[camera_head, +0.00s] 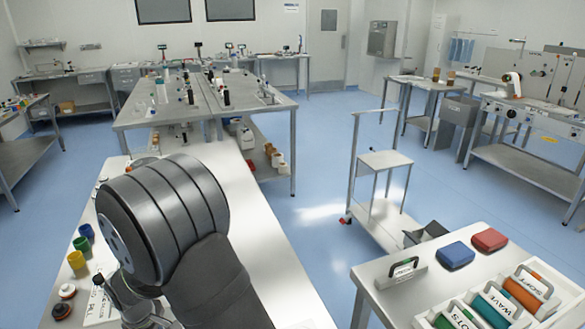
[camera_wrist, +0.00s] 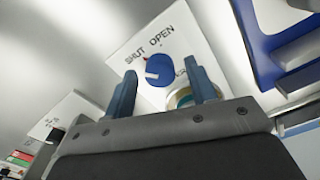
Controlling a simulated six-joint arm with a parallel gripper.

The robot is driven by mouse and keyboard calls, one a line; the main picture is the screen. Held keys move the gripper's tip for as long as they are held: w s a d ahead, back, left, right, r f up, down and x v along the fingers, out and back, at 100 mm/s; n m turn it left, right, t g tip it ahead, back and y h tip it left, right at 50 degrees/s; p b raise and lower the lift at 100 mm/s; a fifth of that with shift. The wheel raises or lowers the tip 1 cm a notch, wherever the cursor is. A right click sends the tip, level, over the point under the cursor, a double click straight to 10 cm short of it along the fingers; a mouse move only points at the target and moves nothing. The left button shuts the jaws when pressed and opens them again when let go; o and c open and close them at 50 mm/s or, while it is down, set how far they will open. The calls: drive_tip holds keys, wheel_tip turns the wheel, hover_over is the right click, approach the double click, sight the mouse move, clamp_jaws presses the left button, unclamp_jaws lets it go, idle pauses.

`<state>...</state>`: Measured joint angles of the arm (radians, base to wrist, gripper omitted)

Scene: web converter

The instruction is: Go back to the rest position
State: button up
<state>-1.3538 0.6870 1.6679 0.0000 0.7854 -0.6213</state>
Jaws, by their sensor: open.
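My gripper (camera_wrist: 160,68) shows in the wrist view with its two blue fingers wide apart and nothing held between them. Beyond the fingers is a blue round knob (camera_wrist: 159,68) on a white panel (camera_wrist: 185,35) marked SHUT and OPEN. A white mark is on the knob's left side. The knob appears between the fingertips, with a gap on each side; how far off it is I cannot tell. In the head view my arm covers much of the bench at the lower left, and the fingers are mostly hidden.
Yellow, green and blue cups (camera_head: 76,260) stand on the left bench edge. A blue frame (camera_wrist: 270,45) is at the wrist view's right. The right table (camera_head: 385,300) holds a blue box (camera_head: 455,255), a red box (camera_head: 489,240) and labelled rolls. Blue floor (camera_head: 310,235) lies between.

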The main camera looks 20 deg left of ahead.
drive_tip(key=m, duration=1.3)
drive_tip(key=shift+m, duration=0.4)
